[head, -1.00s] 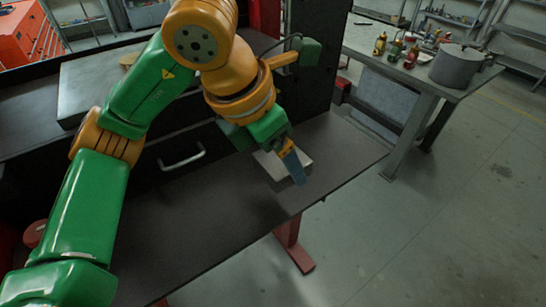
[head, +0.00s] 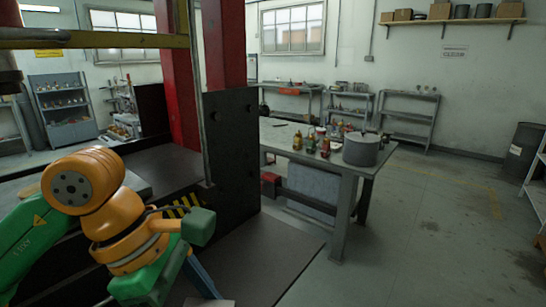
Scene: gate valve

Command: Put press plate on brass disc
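My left arm comes in from the left. Its gripper (head: 203,283) points down at the bottom edge of the head view, with a blue finger showing. A sliver of a pale flat plate (head: 209,302), which may be the press plate, shows just below the finger at the picture's edge. I cannot tell whether the finger touches or grips it. No brass disc can be made out. My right gripper is not in view.
A dark bench top (head: 275,262) lies right of my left gripper. A black upright panel (head: 232,150) and red posts (head: 224,45) rise behind it. A side table (head: 357,174) carries a grey pot (head: 362,150) and several bottles. Open floor lies at right.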

